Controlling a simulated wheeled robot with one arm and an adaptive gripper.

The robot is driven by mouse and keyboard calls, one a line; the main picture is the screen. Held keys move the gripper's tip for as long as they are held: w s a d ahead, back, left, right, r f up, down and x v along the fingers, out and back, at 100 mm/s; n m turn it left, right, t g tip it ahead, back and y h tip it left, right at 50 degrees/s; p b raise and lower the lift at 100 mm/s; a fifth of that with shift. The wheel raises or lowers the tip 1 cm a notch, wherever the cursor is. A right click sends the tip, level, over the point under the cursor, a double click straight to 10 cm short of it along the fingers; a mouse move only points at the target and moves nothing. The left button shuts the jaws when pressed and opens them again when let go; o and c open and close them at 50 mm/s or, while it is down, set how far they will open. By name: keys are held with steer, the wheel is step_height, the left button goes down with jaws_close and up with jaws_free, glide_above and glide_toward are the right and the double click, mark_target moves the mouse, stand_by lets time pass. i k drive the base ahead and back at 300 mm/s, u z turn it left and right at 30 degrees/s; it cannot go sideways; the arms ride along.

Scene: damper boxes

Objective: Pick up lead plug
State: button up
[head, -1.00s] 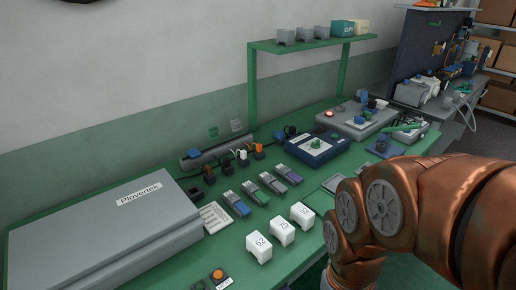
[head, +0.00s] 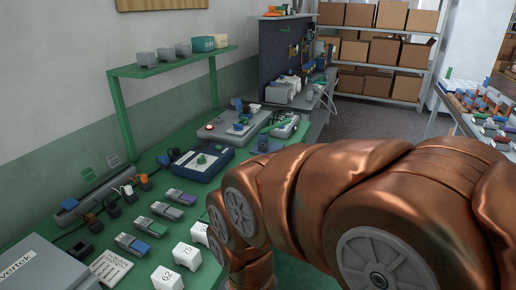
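Several small plugs on dark leads lie in a row at the back of the green bench (head: 208,143). Among them are an orange plug (head: 146,184), a white and orange plug (head: 127,191) and a dark plug (head: 94,222). I cannot tell which one is the lead plug. A blue piece (head: 69,204) sits on the grey strip behind them. My copper arm fills the right and lower middle of the head view. My gripper is out of view, so what it holds is hidden.
Several grey connectors (head: 166,211) and white numbered blocks (head: 187,257) stand in front of the plugs. A grey case (head: 40,268) is at lower left. A blue box (head: 201,163) and a grey unit (head: 233,124) stand farther back. A green shelf (head: 172,63) overhangs the rear.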

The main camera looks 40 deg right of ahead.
mark_target(144, 176)
steer(key=z, duration=1.95)
steer(key=i, duration=1.95)
steer(key=u, duration=4.1)
steer(key=i, duration=0.5)
steer(key=u, duration=0.1)
